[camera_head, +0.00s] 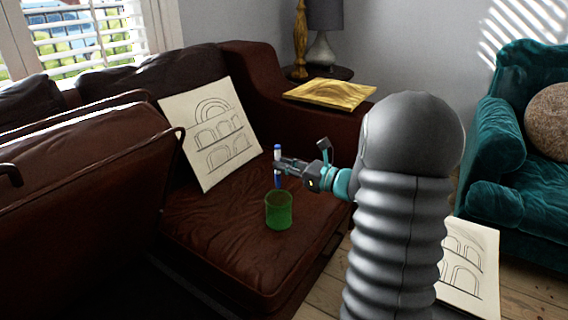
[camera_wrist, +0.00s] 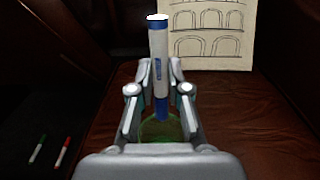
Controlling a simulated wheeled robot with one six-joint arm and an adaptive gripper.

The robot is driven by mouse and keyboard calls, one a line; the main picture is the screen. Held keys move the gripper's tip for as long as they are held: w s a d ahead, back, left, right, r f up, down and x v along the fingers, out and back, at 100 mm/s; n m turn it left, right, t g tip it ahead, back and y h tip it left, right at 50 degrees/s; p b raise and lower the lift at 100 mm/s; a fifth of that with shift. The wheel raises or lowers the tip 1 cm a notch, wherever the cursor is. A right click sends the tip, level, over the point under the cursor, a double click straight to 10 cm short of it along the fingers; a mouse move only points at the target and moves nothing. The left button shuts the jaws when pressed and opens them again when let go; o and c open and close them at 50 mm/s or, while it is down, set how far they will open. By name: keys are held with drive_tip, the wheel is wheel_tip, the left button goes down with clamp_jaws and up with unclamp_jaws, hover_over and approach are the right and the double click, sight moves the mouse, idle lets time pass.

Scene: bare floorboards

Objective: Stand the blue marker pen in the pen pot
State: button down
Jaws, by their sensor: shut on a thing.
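The blue marker pen (camera_wrist: 158,65) has a white barrel with blue ends and stands upright between my fingers in the wrist view. It also shows upright in the head view (camera_head: 278,151). My gripper (camera_head: 279,165) is shut on it around its middle. The green, see-through pen pot (camera_head: 278,212) stands on the brown leather sofa seat, below my gripper and the pen. In the wrist view the pot (camera_wrist: 160,128) shows partly behind the pen's lower end and my fingers.
A green marker (camera_wrist: 38,148) and a red marker (camera_wrist: 62,151) lie at the left in the wrist view. The seat around the pot is clear.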

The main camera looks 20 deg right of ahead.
drive_tip(key=shift+f+b, duration=3.05)
drive_tip(key=shift+f, duration=1.6)
drive_tip(key=c, duration=1.1)
unclamp_jaws()
drive_tip(key=shift+o, duration=0.2)
drive_tip(key=shift+s+d, duration=0.1)
drive_tip(key=v, duration=1.2)
